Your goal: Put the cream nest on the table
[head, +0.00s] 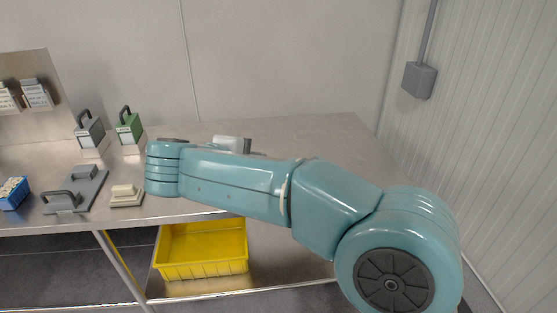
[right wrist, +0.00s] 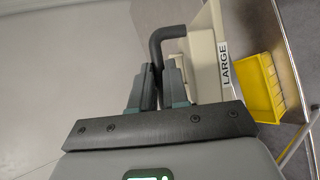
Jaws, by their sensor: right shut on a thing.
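The cream nest (right wrist: 204,68), a pale block with a black bent handle (right wrist: 166,38) and a label reading LARGE, shows in the right wrist view. My right gripper (right wrist: 160,72) is shut on its handle, with the two fingers on either side. In the head view a pale piece, apparently the nest (head: 228,143), shows just above my right forearm, which hides the rest of it. The right fingers are hidden there. The table (head: 320,135) is a grey metal bench behind the arm; I cannot tell whether the nest touches it. My left gripper is not in view.
On the table's left stand a dark handled block (head: 90,131), a green handled block (head: 129,128), a grey plate with handle (head: 75,193), a small cream block (head: 123,190) and a blue bin (head: 14,193). A yellow bin (head: 203,262) sits below. The table's right side is clear.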

